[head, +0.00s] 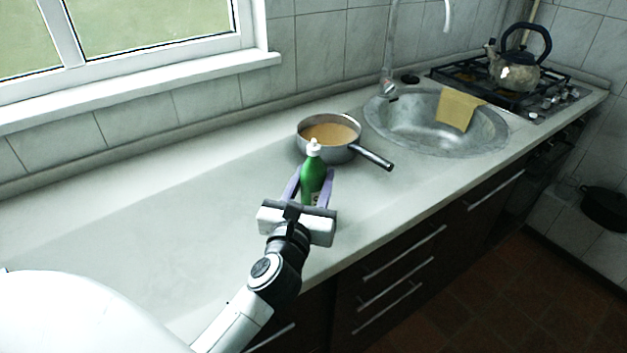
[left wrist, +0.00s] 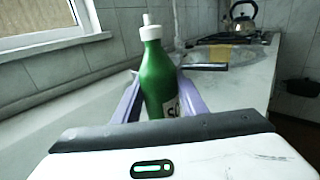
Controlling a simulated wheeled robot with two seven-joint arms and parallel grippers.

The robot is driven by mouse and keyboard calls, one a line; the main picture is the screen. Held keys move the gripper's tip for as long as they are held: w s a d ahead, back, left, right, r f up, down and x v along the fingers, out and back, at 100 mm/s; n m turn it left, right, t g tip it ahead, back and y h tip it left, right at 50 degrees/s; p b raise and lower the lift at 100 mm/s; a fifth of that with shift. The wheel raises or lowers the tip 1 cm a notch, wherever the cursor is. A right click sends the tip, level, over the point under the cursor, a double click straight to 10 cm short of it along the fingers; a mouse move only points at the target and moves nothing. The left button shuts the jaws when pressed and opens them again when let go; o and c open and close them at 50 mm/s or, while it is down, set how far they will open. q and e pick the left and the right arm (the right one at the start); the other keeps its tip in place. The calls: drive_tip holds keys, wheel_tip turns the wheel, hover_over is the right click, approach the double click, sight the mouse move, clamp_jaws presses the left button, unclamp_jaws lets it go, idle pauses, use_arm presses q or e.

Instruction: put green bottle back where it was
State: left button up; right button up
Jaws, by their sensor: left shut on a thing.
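The green bottle (head: 313,176) has a white cap and a pale label. It is upright between the purple fingers of my left gripper (head: 311,187), which is shut on it. It also shows in the left wrist view (left wrist: 158,80), with a finger of the left gripper (left wrist: 158,98) on each side. The bottle is just in front of the saucepan in the head view and hides part of its near side. Whether its base touches the counter is hidden by the gripper. My right gripper does not show.
A saucepan (head: 343,151) with brown contents stands behind the bottle, its handle pointing right. A sink (head: 400,122) with a yellow cloth (head: 458,108) lies beyond, then a stove with a kettle (head: 518,75). The counter (head: 150,220) to the left is clear.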

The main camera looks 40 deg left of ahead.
use_arm(q)
drive_tip(key=shift+f, duration=0.15)
drive_tip(key=o, duration=1.3)
drive_tip(key=shift+c, duration=0.2)
drive_tip(key=shift+s+r, duration=0.1)
drive_tip(key=shift+r, duration=0.1)
drive_tip(key=b+v, duration=0.2)
drive_tip(key=v, duration=0.9)
drive_tip(key=shift+f, duration=0.2)
drive_tip(key=shift+s+d+r+b, duration=0.2)
drive_tip(key=shift+s+b, duration=0.1)
drive_tip(key=shift+s, duration=0.1)
